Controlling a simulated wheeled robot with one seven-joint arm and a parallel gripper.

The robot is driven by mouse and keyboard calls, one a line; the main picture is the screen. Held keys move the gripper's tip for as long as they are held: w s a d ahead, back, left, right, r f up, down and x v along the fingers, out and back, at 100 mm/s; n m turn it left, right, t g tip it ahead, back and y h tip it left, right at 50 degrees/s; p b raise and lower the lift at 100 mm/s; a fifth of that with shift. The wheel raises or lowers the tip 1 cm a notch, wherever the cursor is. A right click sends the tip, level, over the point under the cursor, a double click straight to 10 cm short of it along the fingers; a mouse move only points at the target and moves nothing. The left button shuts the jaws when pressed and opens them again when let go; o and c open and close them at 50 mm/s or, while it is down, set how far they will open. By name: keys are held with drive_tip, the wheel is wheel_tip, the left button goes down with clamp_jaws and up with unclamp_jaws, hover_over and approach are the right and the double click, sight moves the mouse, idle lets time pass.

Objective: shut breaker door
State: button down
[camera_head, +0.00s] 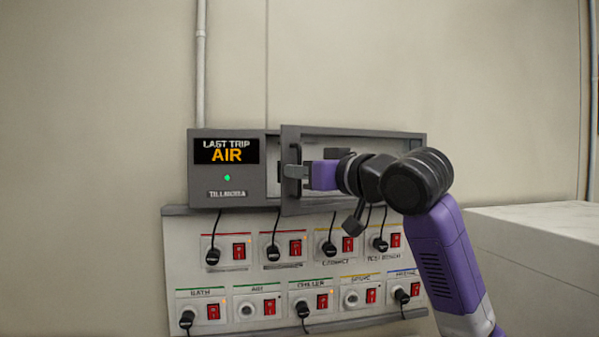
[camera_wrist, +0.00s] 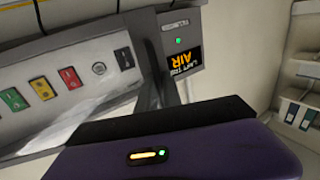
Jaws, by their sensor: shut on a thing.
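The breaker box (camera_head: 229,194) is a grey wall unit with a display reading "LAST TRIP AIR" and a green light. The breaker door (camera_head: 290,140) is a grey framed panel whose left upright stands just right of the display; a lighter area shows inside its frame. My gripper (camera_head: 292,172) is shut on the door's handle at that upright. The handle itself is mostly hidden by the fingers. In the wrist view the purple gripper body fills the bottom, and the box's display (camera_wrist: 184,64) shows upside down behind it.
Below the box is a panel (camera_head: 192,275) with several red switches, sockets and plugged black cables, some hanging behind my arm. A pale counter (camera_head: 545,225) stands at the right. A vertical conduit (camera_head: 200,70) runs up the wall. Shelves (camera_wrist: 300,85) show in the wrist view.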

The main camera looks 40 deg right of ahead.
idle(0.5)
drive_tip(key=w+d+m+h+p, duration=0.2)
drive_tip(key=w+d+h+p, duration=0.1)
drive_tip(key=w, duration=0.8)
drive_tip(key=shift+w+d+g, duration=0.3)
drive_tip(key=shift+d, duration=0.55)
drive_tip(key=shift+r, duration=0.1)
drive_tip(key=c, duration=1.8)
unclamp_jaws()
drive_tip(key=shift+s, duration=0.1)
drive_tip(key=shift+a+b+v, duration=0.15)
drive_tip(key=shift+b+v, duration=0.1)
drive_tip(key=shift+v, duration=1.7)
drive_tip(key=shift+a+b+v, duration=0.1)
drive_tip(key=shift+b+v, duration=0.15)
drive_tip(key=shift+v, duration=1.7)
